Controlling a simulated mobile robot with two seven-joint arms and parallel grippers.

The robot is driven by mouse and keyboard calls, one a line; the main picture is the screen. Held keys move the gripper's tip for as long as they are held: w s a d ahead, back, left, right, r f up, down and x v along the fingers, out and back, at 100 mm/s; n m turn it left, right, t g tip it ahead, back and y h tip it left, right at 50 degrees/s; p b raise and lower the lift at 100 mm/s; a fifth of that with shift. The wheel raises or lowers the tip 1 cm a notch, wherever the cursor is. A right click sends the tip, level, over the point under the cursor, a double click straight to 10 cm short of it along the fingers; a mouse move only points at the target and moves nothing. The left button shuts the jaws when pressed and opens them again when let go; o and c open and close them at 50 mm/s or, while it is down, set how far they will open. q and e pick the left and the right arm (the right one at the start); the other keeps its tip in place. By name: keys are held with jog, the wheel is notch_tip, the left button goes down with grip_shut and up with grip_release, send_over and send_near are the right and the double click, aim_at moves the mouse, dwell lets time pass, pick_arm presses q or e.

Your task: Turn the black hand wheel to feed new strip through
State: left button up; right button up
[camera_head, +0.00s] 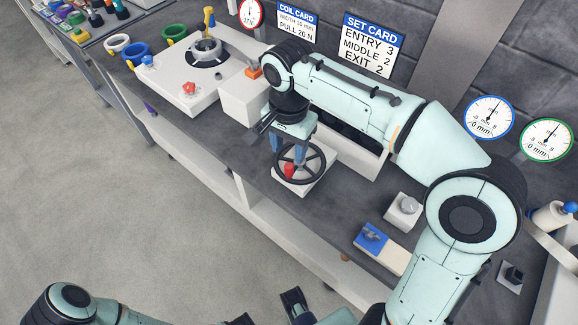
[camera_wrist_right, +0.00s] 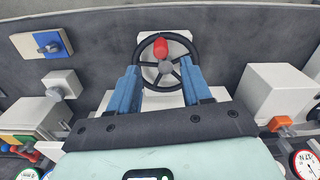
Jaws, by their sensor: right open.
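The black hand wheel (camera_head: 302,166) stands on a pale block on the bench. It has thin spokes and a red knob (camera_head: 290,170), and also shows in the right wrist view (camera_wrist_right: 167,67) with the red knob (camera_wrist_right: 162,48) near the far rim. My right gripper (camera_head: 287,152) points down over the wheel. Its blue fingers (camera_wrist_right: 160,78) are apart, one on each side of the wheel's near part, with nothing gripped. Whether they touch the rim cannot be told. Dark parts at the bottom edge of the head view may be my left gripper (camera_head: 268,312), mostly cut off.
A white box (camera_head: 243,102) with an orange switch stands left of the wheel. Right of it are a grey knob (camera_head: 407,206) and a blue-and-white switch plate (camera_head: 381,247). Gauges (camera_head: 488,117) and a set card (camera_head: 372,47) are at the wall. The bench front is mostly clear.

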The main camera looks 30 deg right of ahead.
aim_at(289, 165)
notch_tip(289, 165, down, 9)
jog(key=shift+w+d+r+b, duration=0.1)
jog(key=shift+r+b, duration=0.1)
jog(key=shift+b, duration=0.65)
grip_shut()
